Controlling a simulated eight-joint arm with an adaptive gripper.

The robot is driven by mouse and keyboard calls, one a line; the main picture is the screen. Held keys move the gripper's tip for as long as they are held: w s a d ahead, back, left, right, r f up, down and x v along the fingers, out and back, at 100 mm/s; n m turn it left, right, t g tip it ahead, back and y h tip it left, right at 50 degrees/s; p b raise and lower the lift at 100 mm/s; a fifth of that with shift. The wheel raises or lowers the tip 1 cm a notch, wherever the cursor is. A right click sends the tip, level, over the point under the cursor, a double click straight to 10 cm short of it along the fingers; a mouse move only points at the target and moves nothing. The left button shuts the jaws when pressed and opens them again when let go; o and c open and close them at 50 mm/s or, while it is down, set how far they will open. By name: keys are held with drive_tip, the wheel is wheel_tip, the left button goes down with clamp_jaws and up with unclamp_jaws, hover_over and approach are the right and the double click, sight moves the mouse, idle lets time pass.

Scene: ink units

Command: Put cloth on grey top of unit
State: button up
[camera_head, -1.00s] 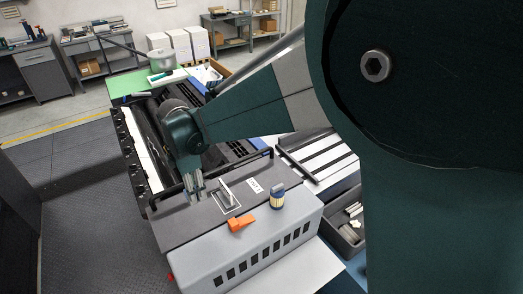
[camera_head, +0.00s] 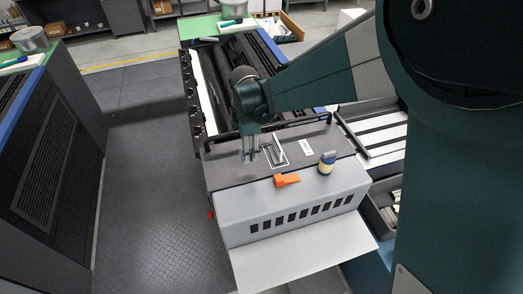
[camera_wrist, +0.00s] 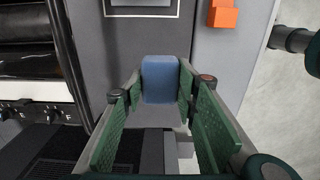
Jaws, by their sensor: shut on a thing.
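The unit has a dark grey top (camera_head: 225,172) above a lighter grey slotted front, and the grey top also fills the middle of the wrist view (camera_wrist: 112,48). My gripper (camera_head: 249,157) points down over the left part of this top. In the wrist view its green fingers (camera_wrist: 161,92) are shut on a small blue-grey padded piece (camera_wrist: 160,72), which looks like the folded cloth. The piece is seen against the grey top; whether it touches the top cannot be told. In the head view the cloth is too small or hidden to make out.
A black rail (camera_head: 315,119) borders the back. Another unit (camera_head: 50,150) stands left across the floor.

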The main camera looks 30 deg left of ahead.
sight(250, 168)
drive_tip(key=shift+f, duration=1.25)
drive_tip(key=shift+f+p, duration=0.3)
drive_tip(key=shift+f, duration=1.75)
drive_tip(key=shift+f, duration=0.15)
drive_tip(key=o, duration=0.8)
drive_tip(key=shift+c, duration=0.2)
drive_tip(key=shift+r+b, duration=0.45)
drive_tip(key=shift+r, duration=5.7)
